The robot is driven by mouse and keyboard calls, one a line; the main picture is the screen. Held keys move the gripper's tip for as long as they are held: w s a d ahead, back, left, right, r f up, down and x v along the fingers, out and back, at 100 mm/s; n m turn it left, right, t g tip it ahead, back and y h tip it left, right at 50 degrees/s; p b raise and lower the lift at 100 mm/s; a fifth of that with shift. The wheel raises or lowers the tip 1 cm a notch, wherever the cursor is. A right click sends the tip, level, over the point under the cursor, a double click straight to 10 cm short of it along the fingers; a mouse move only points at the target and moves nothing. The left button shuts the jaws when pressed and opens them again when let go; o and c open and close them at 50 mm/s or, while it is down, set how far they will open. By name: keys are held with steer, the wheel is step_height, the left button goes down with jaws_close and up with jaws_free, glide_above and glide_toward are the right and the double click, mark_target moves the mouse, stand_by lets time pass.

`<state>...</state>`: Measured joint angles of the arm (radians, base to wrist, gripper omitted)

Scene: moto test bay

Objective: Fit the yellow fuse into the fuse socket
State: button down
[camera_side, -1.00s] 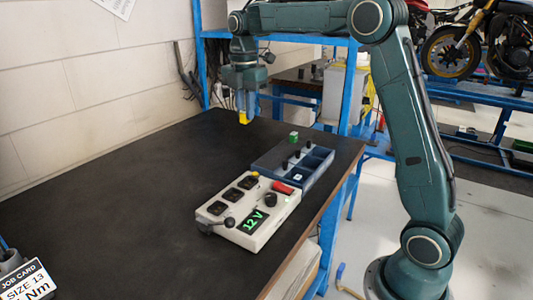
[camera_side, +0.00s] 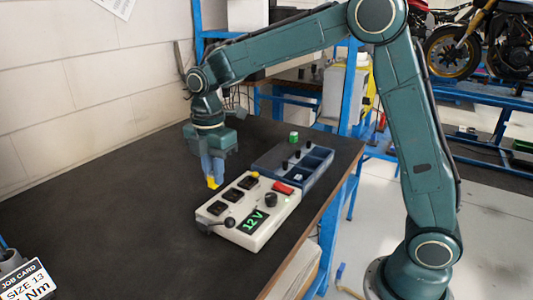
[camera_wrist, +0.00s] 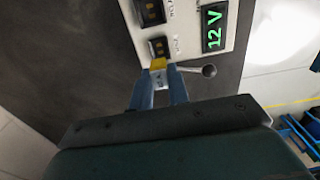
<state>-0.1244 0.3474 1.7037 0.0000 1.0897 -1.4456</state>
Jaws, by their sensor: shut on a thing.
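My gripper (camera_side: 212,173) is shut on the yellow fuse (camera_side: 213,183), which points downward from the blue fingertips. It hangs just left of the white test box (camera_side: 265,232), apart from it in the side view. The box carries a row of black sockets, such as the middle one (camera_side: 231,195); I cannot tell by label which is the fuse socket. In the wrist view the fuse (camera_wrist: 158,64) sits between the fingertips, directly below the nearest socket (camera_wrist: 159,46) in the picture. Its lower end is not seen inside any socket.
The box also has a green 12 V display (camera_side: 254,221), a red switch (camera_side: 283,188) and a black-knobbed lever (camera_side: 229,222) at its near end. A blue tray (camera_side: 318,178) with small black parts stands behind it. The dark bench (camera_side: 110,225) is clear on the left.

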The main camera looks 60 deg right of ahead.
steer(key=shift+f, duration=0.2)
steer(key=shift+f, duration=2.45)
steer(key=shift+f, duration=0.65)
stand_by(0.8)
steer(key=c, duration=1.3)
jaws_free()
steer(key=shift+r, duration=0.1)
steer(key=shift+r, duration=3.45)
